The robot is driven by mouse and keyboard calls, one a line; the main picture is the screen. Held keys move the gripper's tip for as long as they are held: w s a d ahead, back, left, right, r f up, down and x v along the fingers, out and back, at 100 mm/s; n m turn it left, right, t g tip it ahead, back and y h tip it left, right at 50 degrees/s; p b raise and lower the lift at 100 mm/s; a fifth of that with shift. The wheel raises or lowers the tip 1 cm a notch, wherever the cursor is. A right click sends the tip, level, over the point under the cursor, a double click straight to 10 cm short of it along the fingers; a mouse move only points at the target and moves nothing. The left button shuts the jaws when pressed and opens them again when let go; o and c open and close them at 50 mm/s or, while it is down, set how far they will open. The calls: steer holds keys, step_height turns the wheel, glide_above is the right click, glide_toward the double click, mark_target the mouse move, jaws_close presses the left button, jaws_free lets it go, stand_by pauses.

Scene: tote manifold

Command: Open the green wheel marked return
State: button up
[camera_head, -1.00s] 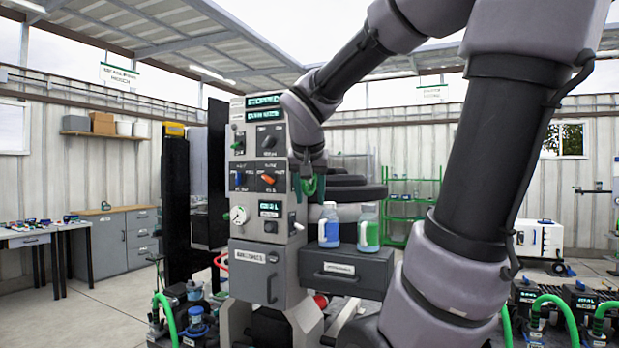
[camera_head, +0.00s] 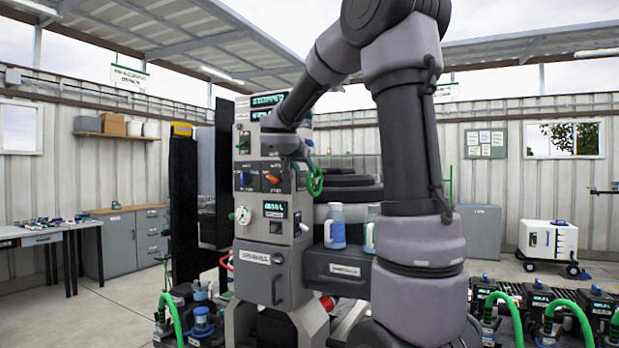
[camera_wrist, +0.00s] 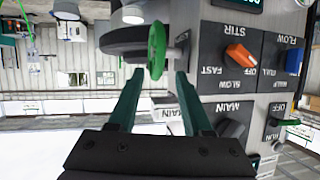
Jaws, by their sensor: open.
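The green wheel (camera_head: 314,178) sticks out from the right side of the grey control cabinet (camera_head: 262,258) in the head view. In the wrist view the green wheel (camera_wrist: 157,50) shows nearly edge-on, on a short pale stem. My gripper (camera_wrist: 160,72) is open, its two teal fingers apart, with the wheel's near rim in line with the gap between the tips. I see no firm contact.
A bottle with blue contents (camera_head: 335,228) stands on the drawer box (camera_head: 338,270) below the wheel. Dark round stacked shapes (camera_head: 346,188) lie behind the wheel.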

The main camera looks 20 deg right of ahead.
mark_target(309, 175)
steer(key=x, duration=0.7)
steer(key=shift+w+d+f, duration=0.1)
steer(key=shift+f, duration=0.05)
jaws_close()
